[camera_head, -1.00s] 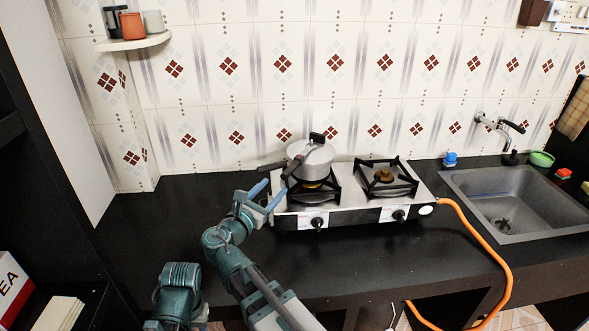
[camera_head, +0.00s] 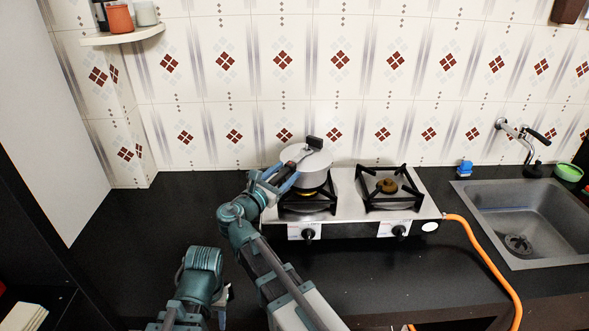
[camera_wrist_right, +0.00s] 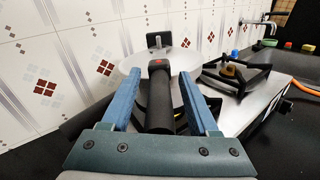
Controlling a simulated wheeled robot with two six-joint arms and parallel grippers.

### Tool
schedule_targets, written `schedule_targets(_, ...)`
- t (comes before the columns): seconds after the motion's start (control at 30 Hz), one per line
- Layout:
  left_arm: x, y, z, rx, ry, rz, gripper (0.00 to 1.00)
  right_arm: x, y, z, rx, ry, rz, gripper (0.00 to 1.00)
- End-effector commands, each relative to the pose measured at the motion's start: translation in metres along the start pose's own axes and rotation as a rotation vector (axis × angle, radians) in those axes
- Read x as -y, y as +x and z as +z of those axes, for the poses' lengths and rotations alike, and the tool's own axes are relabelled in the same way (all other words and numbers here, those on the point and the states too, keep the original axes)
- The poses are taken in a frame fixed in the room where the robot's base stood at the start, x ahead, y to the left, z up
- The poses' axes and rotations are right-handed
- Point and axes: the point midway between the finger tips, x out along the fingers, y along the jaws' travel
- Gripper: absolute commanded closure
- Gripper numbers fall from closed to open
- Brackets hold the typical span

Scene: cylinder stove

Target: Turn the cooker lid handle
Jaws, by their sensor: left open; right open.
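The grey metal cooker (camera_head: 318,170) stands on the left burner of the stove. Its long black handle (camera_wrist_right: 160,105), with a red mark at its far end, points toward my right wrist camera. The round grey lid (camera_wrist_right: 131,73) shows behind the handle, with a small black upright grip (camera_wrist_right: 159,40) at its far side. My right gripper (camera_wrist_right: 160,75) is open, its blue fingers on either side of the black handle, with gaps visible. In the head view, my right gripper (camera_head: 277,180) is at the cooker's left front. My left gripper (camera_head: 224,297) is open, low over the counter's front, partly hidden.
The silver two-burner stove (camera_head: 345,200) has an empty right burner (camera_head: 387,186). An orange hose (camera_head: 480,250) runs from its right side, near the sink (camera_head: 520,215). The tiled wall (camera_head: 380,60) is close behind. The black counter (camera_head: 150,220) is clear at left.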

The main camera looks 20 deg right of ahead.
Motion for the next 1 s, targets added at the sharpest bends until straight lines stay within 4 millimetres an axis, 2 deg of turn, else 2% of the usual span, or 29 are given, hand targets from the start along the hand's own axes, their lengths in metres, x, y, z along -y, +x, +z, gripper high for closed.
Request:
schedule_targets(0.23, 0.0001, 0.0000, 0.0003, 0.000, 0.000, 0.000, 0.55, -0.0003, -0.0001, -0.0001, 0.000, 0.000, 0.001, 0.41)
schedule_targets(0.57, 0.0001, 0.0000, 0.0002, 0.000, 0.000, 0.000, 0.55, -0.0002, 0.0000, -0.0001, 0.000, 0.000, 0.000, 1.00)
schedule_targets(1.0, 0.0001, 0.0000, 0.0002, 0.000, 0.000, 0.000, 0.55, -0.0002, 0.0000, 0.0000, 0.000, 0.001, 0.000, 1.00)
